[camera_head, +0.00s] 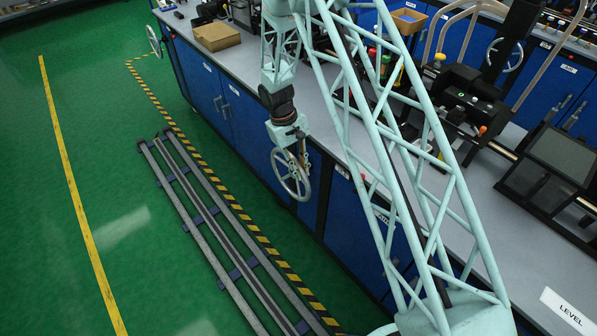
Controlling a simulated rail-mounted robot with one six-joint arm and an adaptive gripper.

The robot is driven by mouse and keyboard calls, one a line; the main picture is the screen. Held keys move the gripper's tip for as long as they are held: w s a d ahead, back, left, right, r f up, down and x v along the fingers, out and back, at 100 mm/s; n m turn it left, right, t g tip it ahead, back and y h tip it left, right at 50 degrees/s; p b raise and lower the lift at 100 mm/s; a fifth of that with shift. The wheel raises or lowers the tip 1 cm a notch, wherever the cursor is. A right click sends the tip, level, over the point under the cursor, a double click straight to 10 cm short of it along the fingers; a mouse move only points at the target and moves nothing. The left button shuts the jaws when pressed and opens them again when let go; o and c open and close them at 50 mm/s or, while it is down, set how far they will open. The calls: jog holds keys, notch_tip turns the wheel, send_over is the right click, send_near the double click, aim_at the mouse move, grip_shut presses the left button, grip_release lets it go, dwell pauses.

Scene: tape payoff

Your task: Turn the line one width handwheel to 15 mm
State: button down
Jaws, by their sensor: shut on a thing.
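A pale grey spoked handwheel (280,187) stands upright at the front of the blue cabinets, just below the bench edge. My gripper (303,157) points down at the upper right part of this wheel and is shut on it. The fingers partly cover the rim there, so the exact grip is small and hard to see. No label or width scale for this wheel is readable.
A similar handwheel (153,40) is at the bench's far left end, and another (505,55) is at the upper right. The grey bench (240,82) carries a cardboard box (216,37) and dark machinery. Floor rails (215,235) run beside hazard tape; green floor (120,180) is clear.

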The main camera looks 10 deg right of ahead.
jog(key=c, duration=2.6)
grip_release()
jog(key=shift+r, duration=0.1)
jog(key=v, duration=1.1)
jog(key=shift+r, duration=0.4)
jog(key=shift+w+r, duration=0.1)
